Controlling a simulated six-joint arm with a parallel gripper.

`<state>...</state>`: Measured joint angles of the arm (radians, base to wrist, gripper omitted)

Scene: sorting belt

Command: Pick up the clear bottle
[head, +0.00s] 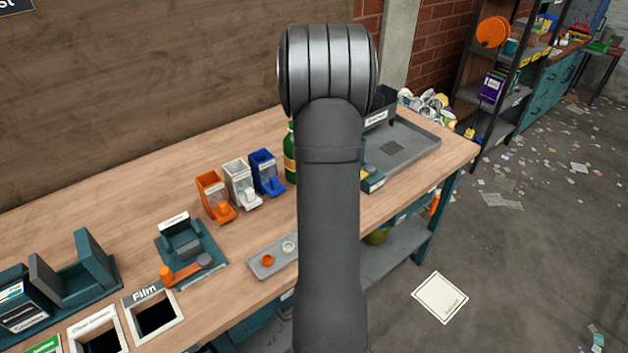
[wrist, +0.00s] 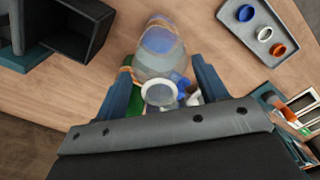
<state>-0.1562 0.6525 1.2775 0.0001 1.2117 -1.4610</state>
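The clear bottle (wrist: 162,55) shows in the wrist view as a see-through body with a bluish part and a pale ring at its near end. My gripper (wrist: 161,70) is open, with one dark blue finger on each side of the bottle and a narrow gap beside it, clearest on the right. I cannot tell whether the left finger touches it. In the head view the bottle is hidden behind my arm.
A green bottle (head: 290,158) stands partly behind my arm near orange (head: 211,190), white (head: 239,181) and blue (head: 263,172) dispensers. A small tray (wrist: 272,14) holds caps. A dark bin (wrist: 72,28) stands left in the wrist view. A large grey tray (head: 415,140) lies at the bench's right end.

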